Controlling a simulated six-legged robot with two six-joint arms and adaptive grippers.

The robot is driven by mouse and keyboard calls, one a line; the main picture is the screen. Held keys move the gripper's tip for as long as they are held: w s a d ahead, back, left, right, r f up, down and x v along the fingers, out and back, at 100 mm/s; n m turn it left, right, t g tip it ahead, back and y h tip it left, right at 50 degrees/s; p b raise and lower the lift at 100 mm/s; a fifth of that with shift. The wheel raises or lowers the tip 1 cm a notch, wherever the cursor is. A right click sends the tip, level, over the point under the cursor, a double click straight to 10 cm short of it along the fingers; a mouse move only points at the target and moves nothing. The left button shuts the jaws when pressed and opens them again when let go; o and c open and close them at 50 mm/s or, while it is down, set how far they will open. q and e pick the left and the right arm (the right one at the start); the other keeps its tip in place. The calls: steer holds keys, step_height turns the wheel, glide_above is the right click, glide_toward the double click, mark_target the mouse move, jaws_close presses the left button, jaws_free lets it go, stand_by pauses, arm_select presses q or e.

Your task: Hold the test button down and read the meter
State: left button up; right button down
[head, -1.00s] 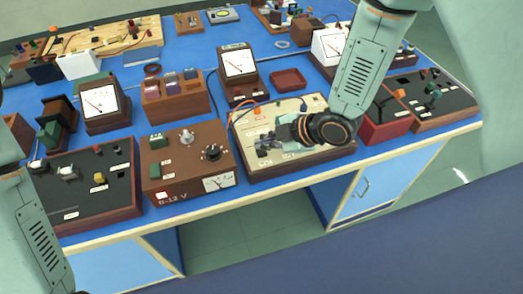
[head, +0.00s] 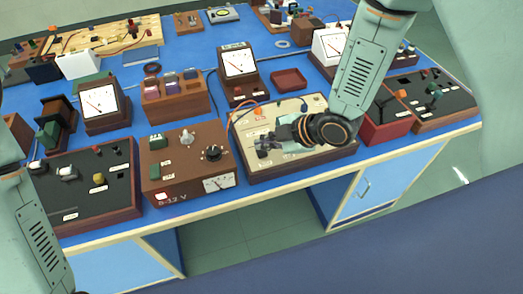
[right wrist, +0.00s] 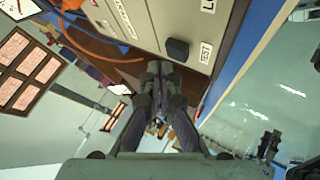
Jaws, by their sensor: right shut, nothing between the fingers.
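A cream-topped panel (head: 283,104) in a wooden base sits near the bench's front edge. In the right wrist view, a dark button (right wrist: 177,50) stands on this panel beside a label reading TEST (right wrist: 206,53). My right gripper (head: 264,146) is over the panel, with closed fingers. In the right wrist view its fingertips (right wrist: 160,68) are beside the button; whether they touch it I cannot tell. A white-faced meter (head: 239,64) in a wooden case stands behind the panel; its reading is too small to tell. My left gripper is out of view.
A brown 0-12 V box (head: 186,166) stands left of the panel, and a dark switch board (head: 93,180) farther left. A red box (head: 385,124) is close on the right. Other meters (head: 100,101) stand behind. A small red tray (head: 289,79) lies behind the panel.

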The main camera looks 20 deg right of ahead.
mark_target(265, 153)
steer(key=shift+s+f, duration=0.15)
steer(key=shift+f, duration=0.15)
steer(key=shift+f+b, duration=0.15)
steer(key=shift+b, duration=0.15)
steer(key=shift+f, duration=0.4)
stand_by(0.6)
steer(key=shift+r, duration=0.1)
stand_by(2.0)
steer(key=shift+r+p, duration=0.65)
steer(key=shift+r, duration=0.2)
step_height(265, 153, up, 5)
steer(key=p, duration=0.4)
steer(key=shift+r, duration=0.1)
